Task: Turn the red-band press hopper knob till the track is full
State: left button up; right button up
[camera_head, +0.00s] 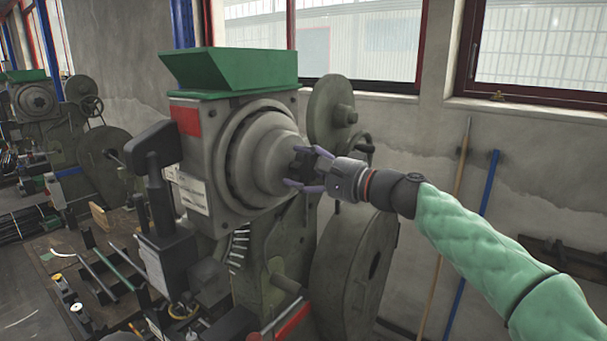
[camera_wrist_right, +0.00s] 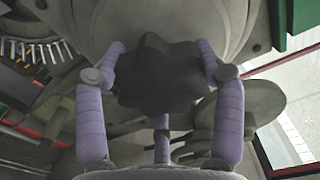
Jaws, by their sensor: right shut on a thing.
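The red-band press stands in the middle of the head view, with a red band (camera_head: 186,121) on its grey housing and a green hopper (camera_head: 230,70) on top. Its dark lobed hopper knob (camera_head: 303,158) sits at the front of the round grey drum (camera_head: 262,150). My right gripper (camera_head: 309,169) is shut on the knob, and its purple fingers lie on either side of it. In the right wrist view the knob (camera_wrist_right: 162,75) fills the space between the fingers. The slanted track (camera_head: 238,250) with several rivets shows below the drum, partly hidden by it. My left gripper is not in view.
A large grey wheel (camera_head: 355,265) stands below and behind my right gripper. A wooden pole (camera_head: 445,225) and a blue pole (camera_head: 470,230) lean on the wall at the right. Another press (camera_head: 45,105) stands at the far left. Small parts and tools lie on the bench at lower left.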

jog(key=shift+w+d, duration=0.15)
jog(key=shift+d, duration=0.05)
jog(key=o, duration=1.1)
jog(key=shift+w, duration=0.15)
jog(key=shift+o, duration=0.2)
jog(key=shift+w, duration=0.15)
jog(key=shift+s, duration=0.25)
jog(key=v, duration=1.2)
